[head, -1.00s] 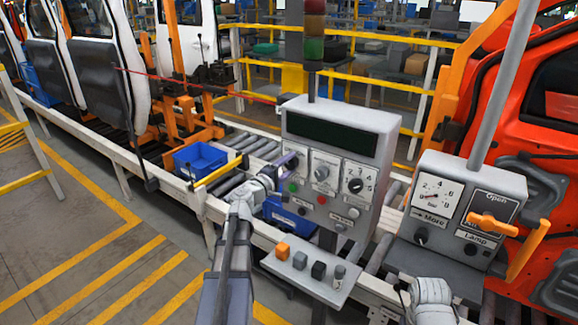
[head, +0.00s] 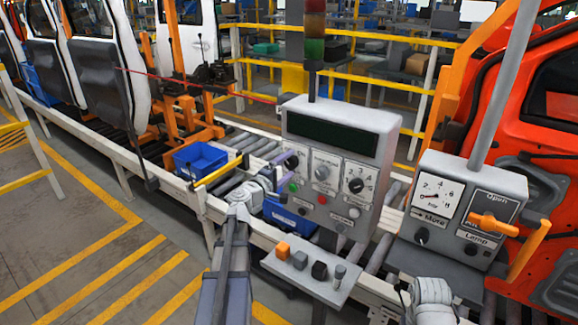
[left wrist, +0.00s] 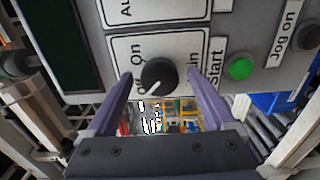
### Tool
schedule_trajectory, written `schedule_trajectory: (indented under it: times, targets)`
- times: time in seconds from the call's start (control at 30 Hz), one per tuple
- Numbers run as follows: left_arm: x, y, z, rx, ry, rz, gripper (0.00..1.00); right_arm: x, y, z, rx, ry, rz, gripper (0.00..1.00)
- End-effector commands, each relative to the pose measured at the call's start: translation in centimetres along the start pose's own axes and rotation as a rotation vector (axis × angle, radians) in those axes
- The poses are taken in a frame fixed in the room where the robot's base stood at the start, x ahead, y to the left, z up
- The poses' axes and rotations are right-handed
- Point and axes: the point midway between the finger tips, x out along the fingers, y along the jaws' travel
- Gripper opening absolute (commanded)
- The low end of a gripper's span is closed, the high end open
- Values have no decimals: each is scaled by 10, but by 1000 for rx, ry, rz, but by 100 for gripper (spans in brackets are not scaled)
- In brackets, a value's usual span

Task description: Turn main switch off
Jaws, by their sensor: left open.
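The main switch is a round black knob (left wrist: 158,74) on a white plate, in the left wrist view. The plate reads "On" and partly hidden words. A small pale mark shows near the knob's lower edge. My left gripper (left wrist: 157,98) is open, with one purple finger on each side of the knob; I cannot tell whether they touch it. In the head view my left gripper (head: 284,175) is at the left edge of the grey control box (head: 340,122) and hides most of the switch. My right gripper is not in view.
The box also carries a middle selector (head: 322,173), a numbered dial (head: 356,186) and a green start button (left wrist: 240,68). A small button shelf (head: 310,272) juts out below. A gauge box (head: 460,205) with an orange handle (head: 493,224) stands at right.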

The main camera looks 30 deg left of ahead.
Motion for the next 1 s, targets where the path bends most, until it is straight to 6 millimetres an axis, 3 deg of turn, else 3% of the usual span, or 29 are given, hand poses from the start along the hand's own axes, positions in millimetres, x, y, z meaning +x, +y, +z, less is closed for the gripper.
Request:
schedule_trajectory:
  times: [0.2,0.4,1.0]
  targets:
    - [-40,0,2,0,2,0,88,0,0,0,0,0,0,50]
    - [-64,0,1,0,2,0,88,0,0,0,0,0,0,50]
    - [-70,0,0,0,1,0,88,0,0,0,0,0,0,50]
